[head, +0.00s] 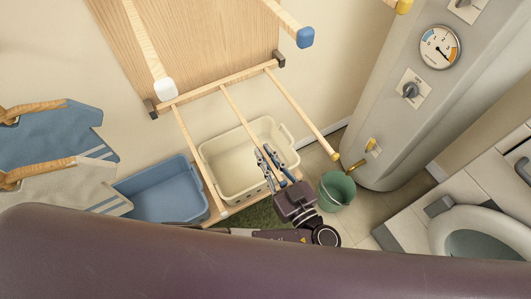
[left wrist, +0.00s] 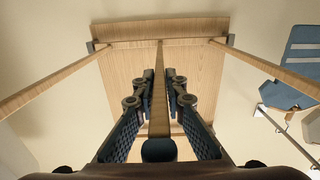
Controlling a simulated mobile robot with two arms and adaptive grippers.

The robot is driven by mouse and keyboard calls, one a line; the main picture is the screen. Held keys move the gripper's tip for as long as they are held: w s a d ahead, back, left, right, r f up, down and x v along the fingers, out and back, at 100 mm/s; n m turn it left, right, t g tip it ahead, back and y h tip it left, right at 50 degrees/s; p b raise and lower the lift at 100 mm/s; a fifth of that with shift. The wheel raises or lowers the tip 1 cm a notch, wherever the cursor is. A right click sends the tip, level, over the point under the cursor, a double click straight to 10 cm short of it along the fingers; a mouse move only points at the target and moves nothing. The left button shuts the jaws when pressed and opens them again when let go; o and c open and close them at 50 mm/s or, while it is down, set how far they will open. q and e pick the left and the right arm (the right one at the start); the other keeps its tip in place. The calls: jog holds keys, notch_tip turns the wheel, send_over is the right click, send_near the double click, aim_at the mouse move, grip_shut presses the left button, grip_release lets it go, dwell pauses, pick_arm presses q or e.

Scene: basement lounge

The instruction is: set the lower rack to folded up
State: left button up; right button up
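The lower rack (head: 207,91) is hinged at dark brackets on a wooden wall board. Its wooden bars stand out from the wall, so it is folded out. The right bar has a yellow tip, and the middle bar a blue cap (left wrist: 158,150) in the left wrist view. My left gripper (head: 266,157) is at the outer part of the middle bar. In the left wrist view its fingers (left wrist: 161,78) lie on both sides of this bar and look closed on it, with little or no gap. My right gripper is in neither view.
Upper bars with white, blue (head: 305,37) and yellow tips jut out above. A cream basket (head: 210,155), a blue basin (head: 160,195) and a green bucket (head: 337,190) stand below. A boiler with a gauge (head: 440,47) is right. Clothes (head: 45,135) hang left.

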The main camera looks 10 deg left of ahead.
pick_arm(q)
grip_shut()
jog(key=shift+r, duration=0.1)
jog(key=shift+r+p, duration=0.45)
jog(key=r+p, duration=0.2)
jog(key=r+g+h+p, duration=0.1)
jog(key=r+p, duration=0.1)
jog(key=r, duration=0.1)
jog(key=r+g+p, duration=0.1)
jog(key=r+p, duration=0.1)
jog(key=shift+w+a+r+h, duration=0.15)
jog(key=shift+w+a+h, duration=0.15)
jog(key=shift+w+a, duration=0.1)
jog(key=w+a+r+g+h+p, duration=0.2)
jog(key=w+a+r+g+p, duration=0.1)
jog(key=r+p, duration=0.6)
jog(key=shift+w+g+h+p, duration=0.3)
jog(key=shift+w+g+p, duration=0.1)
jog(key=shift+w, duration=0.15)
jog(key=shift+d, duration=0.1)
